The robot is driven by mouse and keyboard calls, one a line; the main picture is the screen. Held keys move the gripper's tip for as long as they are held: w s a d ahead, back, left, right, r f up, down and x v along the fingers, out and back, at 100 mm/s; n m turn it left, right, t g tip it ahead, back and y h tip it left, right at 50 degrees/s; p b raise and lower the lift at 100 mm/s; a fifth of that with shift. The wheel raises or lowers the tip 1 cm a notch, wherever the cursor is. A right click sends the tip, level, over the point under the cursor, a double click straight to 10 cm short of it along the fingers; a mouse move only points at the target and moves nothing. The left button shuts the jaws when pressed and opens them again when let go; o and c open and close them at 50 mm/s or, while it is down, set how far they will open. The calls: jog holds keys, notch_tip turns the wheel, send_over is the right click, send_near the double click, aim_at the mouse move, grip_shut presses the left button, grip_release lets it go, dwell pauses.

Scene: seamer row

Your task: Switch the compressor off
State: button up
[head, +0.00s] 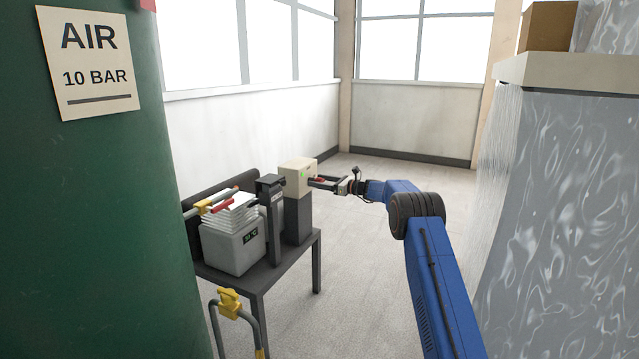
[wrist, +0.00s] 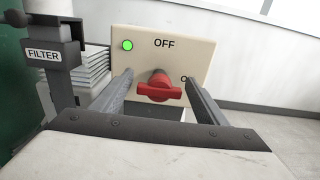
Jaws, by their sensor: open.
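The compressor's switch box (head: 296,177) is cream and stands on a dark post on the table; it fills the middle of the wrist view (wrist: 202,52). Its red rotary knob (wrist: 158,89) has its bar lying about level, toward the partly hidden label at the right that starts with "O". The word "OFF" is above the knob. A green lamp (wrist: 127,45) at the upper left is lit. My gripper (wrist: 159,78) is open, one finger on each side of the knob. In the head view my gripper (head: 325,184) is right at the box face.
A "FILTER" unit (wrist: 46,54) stands left of the box. A pale dryer with fins (head: 232,246) and a small display sits on the dark table (head: 284,273). A green air tank (head: 100,200) fills the left. A yellow-handled pipe valve (head: 230,301) is in front. Shiny wrapped goods (head: 560,200) stand right.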

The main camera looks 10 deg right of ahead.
jog(key=shift+a, duration=0.1)
jog(key=shift+c, duration=0.7)
jog(key=c, duration=0.9)
jog(key=shift+n, duration=0.4)
jog(key=n, duration=0.3)
jog(key=shift+f+n, duration=0.1)
jog(key=shift+n, duration=0.3)
jog(key=n, duration=0.4)
jog(key=shift+s, duration=0.1)
jog(key=n, duration=0.5)
jog(key=shift+f, duration=0.15)
jog(key=n, duration=0.4)
jog(key=shift+f, duration=0.1)
jog(key=shift+s+n, duration=0.1)
jog(key=shift+n, duration=0.2)
